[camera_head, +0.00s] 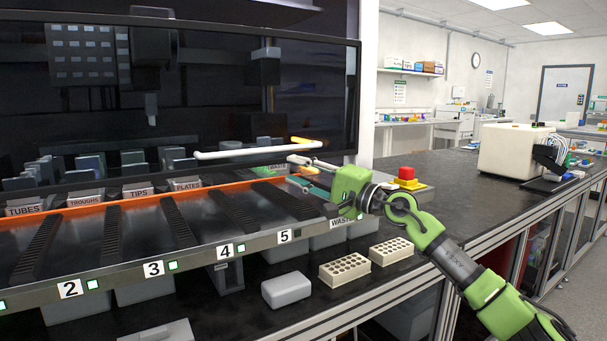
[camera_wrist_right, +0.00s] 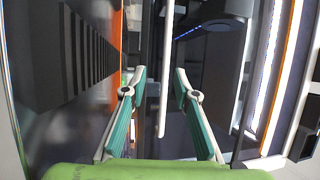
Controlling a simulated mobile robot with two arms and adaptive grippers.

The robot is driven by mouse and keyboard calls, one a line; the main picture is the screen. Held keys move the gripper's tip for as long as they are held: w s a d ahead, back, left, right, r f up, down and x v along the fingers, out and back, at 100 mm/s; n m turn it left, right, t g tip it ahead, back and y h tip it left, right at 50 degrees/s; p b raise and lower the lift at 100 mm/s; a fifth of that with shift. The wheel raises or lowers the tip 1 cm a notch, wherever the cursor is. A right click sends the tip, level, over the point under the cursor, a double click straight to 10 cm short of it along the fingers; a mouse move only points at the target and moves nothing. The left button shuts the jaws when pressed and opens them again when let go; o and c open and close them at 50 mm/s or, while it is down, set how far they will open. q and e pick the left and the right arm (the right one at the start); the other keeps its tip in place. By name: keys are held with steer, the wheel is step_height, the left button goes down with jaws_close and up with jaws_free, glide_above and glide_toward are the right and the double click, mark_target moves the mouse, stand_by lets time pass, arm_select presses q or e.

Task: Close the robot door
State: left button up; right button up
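The robot door is a large dark see-through panel (camera_head: 215,95) across the front of the machine in the head view. The door's lower edge stands above the orange-edged deck, leaving a gap. My right gripper (camera_head: 300,168), green, is at the handle's right end. In the right wrist view its two fingers (camera_wrist_right: 160,78) are spread apart, with the white handle (camera_wrist_right: 165,75) seen between them. Neither finger visibly touches the handle. My left gripper is out of view.
The numbered deck (camera_head: 135,220) juts out below the door, with labelled lanes. A red emergency button (camera_head: 407,173) on a yellow base stands right of my gripper. Two beige racks (camera_head: 344,268) (camera_head: 391,251) and a grey box (camera_head: 286,290) lie on the black bench.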

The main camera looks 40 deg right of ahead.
steer(key=shift+s+d+f, duration=0.1)
steer(key=shift+s+d, duration=0.1)
steer(key=shift+s, duration=0.4)
stand_by(0.4)
